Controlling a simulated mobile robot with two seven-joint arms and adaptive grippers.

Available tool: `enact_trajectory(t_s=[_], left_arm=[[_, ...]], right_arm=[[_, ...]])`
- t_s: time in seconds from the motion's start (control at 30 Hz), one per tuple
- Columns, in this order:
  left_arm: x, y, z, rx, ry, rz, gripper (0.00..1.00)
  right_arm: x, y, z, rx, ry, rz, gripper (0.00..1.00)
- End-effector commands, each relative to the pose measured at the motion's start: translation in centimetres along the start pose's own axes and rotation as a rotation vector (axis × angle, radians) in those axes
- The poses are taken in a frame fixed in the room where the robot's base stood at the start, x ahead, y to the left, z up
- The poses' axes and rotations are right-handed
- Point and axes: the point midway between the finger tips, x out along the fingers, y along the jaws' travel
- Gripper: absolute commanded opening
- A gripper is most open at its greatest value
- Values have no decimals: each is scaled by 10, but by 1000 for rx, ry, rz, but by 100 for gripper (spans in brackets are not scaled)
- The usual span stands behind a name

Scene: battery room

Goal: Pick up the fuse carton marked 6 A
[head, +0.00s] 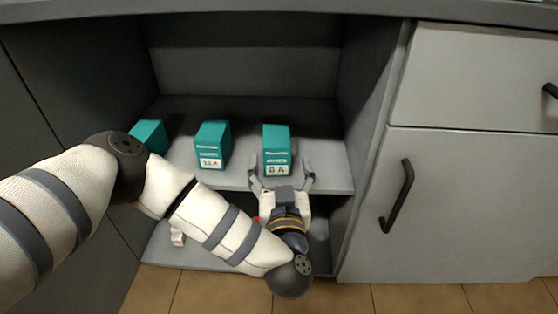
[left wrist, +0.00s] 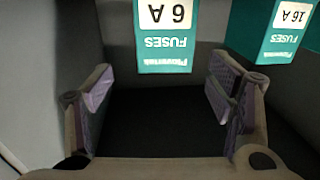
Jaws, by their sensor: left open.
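The 6 A fuse carton (head: 276,144) is a teal box standing upright on the upper shelf, the rightmost of three. The left wrist view shows its white label, upside down, reading 6 A, at the top middle (left wrist: 167,38). My left gripper (head: 281,172) is open at the shelf's front edge, its fingers pointing toward the carton. In the left wrist view the open gripper (left wrist: 160,92) has nothing between its fingers; the carton appears beyond them. My right gripper is not in view.
The 16 A carton (head: 212,146) stands left of the 6 A one and also shows in the wrist view (left wrist: 283,28). Another teal carton (head: 150,135) is partly hidden by my arm. The shelf (head: 335,176) has free room at right, before the cabinet wall.

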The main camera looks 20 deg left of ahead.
Motion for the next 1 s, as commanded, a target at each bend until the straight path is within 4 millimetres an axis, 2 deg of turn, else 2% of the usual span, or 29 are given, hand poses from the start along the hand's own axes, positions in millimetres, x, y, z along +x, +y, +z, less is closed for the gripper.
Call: enact_trajectory(t_s=[0.1, 0.27, 0.4, 0.5, 0.73, 0.77, 1.0], left_arm=[[25, -1, 5, 1, -3, -1, 75], [44, -3, 8, 1, -6, 0, 75], [71, -9, 19, 1, -8, 2, 75], [84, -7, 15, 0, -7, 4, 75], [88, -6, 10, 1, -5, 7, 75], [88, -6, 10, 1, -5, 7, 73], [88, -6, 11, 1, -5, 7, 18]], right_arm=[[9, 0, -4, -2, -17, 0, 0], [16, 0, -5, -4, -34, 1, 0], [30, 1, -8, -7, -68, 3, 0], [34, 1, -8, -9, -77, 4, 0], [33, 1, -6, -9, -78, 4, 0], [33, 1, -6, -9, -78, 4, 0], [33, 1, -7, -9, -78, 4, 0]])
